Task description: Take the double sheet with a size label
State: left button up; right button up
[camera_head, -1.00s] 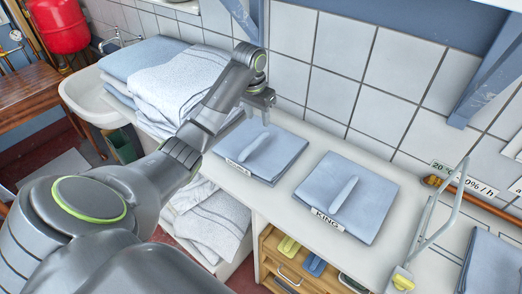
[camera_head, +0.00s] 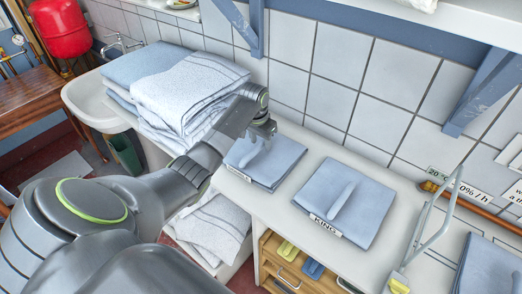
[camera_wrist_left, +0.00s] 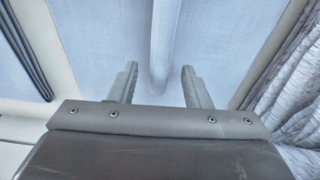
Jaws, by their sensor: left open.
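A folded light-blue sheet (camera_head: 288,164) with a raised fold on top lies on the white counter beside the towel stack. My left gripper (camera_head: 264,136) is over this sheet, open and pointing down. In the left wrist view, the open fingers (camera_wrist_left: 158,72) stand on either side of the raised fold (camera_wrist_left: 163,45), with nothing clamped between them. I cannot tell whether they touch the cloth. A second blue folded sheet (camera_head: 365,215), labelled KING (camera_head: 325,226), lies to the right. My right gripper is not in view.
A tall stack of towels (camera_head: 188,92) stands to the left, close to my left arm. The tiled wall (camera_head: 335,105) rises behind the counter. A bent metal rod (camera_head: 440,222) and another blue sheet (camera_head: 487,268) are at the right.

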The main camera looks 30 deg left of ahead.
pick_arm(q)
jog(key=shift+c, duration=0.4)
grip_shut()
jog(key=shift+w+r, duration=0.1)
dwell(0.8)
